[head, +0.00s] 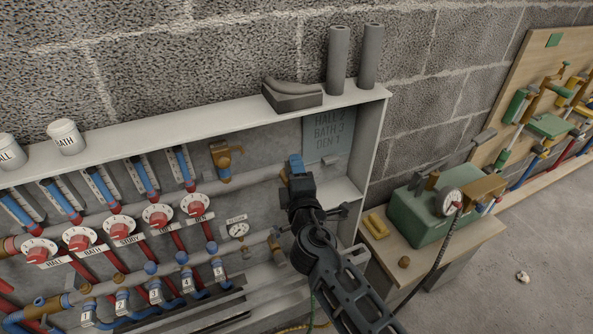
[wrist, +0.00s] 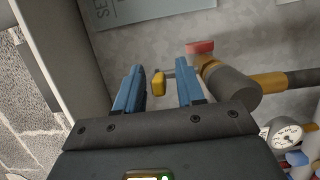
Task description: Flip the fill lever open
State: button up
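My gripper (head: 295,165) is at the right end of the white pipe cabinet, in front of its back panel. In the wrist view its two blue fingers (wrist: 158,72) stand apart. A small yellow tab (wrist: 158,84) on a thin grey stem shows between them, with space visible on both sides; it looks like the fill lever's end, but I see no label. Its stem runs toward a brass fitting (wrist: 207,66) with a red piece (wrist: 200,47) above. I cannot tell the tab's depth relative to the fingertips. In the head view my gripper and arm hide this spot.
Red dials (head: 195,205), a gauge (head: 238,230) and a brass valve (head: 222,160) lie left of my gripper. The cabinet's right side wall (head: 372,140) is close on the right. Beyond it a green pump box (head: 425,215) stands on a bench.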

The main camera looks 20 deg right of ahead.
jog(key=shift+c, duration=0.4)
grip_shut()
jog(key=shift+a+f+m+h+b, duration=0.2)
jog(key=shift+m+h+b, duration=0.15)
jog(key=shift+b, duration=0.45)
jog(key=shift+a+r+m+g+h+b, duration=0.1)
jog(key=shift+r+m+g+h+b, duration=0.05)
jog(key=shift+m+g+h+b, duration=0.4)
jog(key=shift+h, duration=0.3)
jog(key=shift+o, duration=0.4)
grip_release()
